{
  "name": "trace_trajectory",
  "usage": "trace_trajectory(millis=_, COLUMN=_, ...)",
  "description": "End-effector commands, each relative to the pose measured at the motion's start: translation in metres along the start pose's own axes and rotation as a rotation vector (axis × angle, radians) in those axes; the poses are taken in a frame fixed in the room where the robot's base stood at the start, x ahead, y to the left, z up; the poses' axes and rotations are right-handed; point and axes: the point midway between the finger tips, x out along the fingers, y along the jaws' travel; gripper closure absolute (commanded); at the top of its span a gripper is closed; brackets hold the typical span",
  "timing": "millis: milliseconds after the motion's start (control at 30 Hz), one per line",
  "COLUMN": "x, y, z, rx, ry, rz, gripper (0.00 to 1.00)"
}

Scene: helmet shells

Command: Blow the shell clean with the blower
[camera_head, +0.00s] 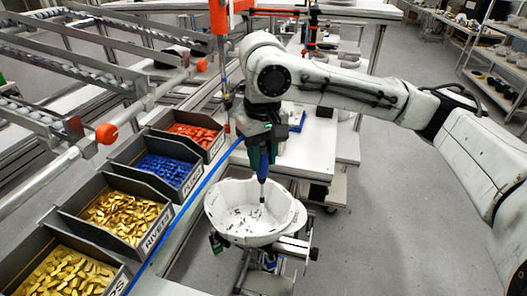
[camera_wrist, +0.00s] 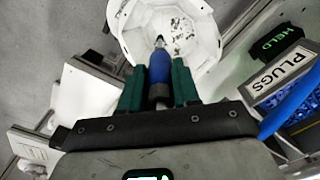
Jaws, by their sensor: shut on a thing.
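The white helmet shell (camera_head: 228,200) sits open side up in a holder, with dark specks scattered over its inside. It also shows at the top of the wrist view (camera_wrist: 130,28), with specks around the nozzle tip. My gripper (camera_head: 264,150) is above the shell and shut on the blower (camera_head: 263,168), which has a blue body and a pale tip. In the wrist view the green fingers of my gripper (camera_wrist: 158,80) stand on both sides of the blue blower (camera_wrist: 159,66). Its tip points down into the shell; whether it touches the inside is unclear.
A blue hose (camera_head: 190,202) runs along the bench edge. Bins of gold rivets (camera_head: 118,213), blue plugs (camera_head: 163,168) and red parts (camera_head: 194,132) stand to the left. A white table (camera_head: 310,150) is behind the shell. Floor is open at right.

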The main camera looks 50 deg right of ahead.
Motion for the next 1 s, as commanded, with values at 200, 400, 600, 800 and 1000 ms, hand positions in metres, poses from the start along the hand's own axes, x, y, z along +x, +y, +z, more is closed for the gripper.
trace_trajectory(millis=200, x=-0.001, y=-0.005, z=0.005, rx=-0.001, ry=0.000, rz=0.000, gripper=1.00)
trace_trajectory(millis=400, x=-0.001, y=-0.010, z=0.010, rx=-0.001, ry=-0.001, rz=0.000, gripper=1.00)
trace_trajectory(millis=600, x=-0.001, y=-0.013, z=0.013, rx=-0.001, ry=0.000, rz=0.001, gripper=1.00)
trace_trajectory(millis=800, x=0.000, y=-0.014, z=0.014, rx=0.000, ry=0.001, rz=0.001, gripper=1.00)
trace_trajectory(millis=1000, x=0.000, y=-0.014, z=0.014, rx=0.000, ry=0.000, rz=0.001, gripper=1.00)
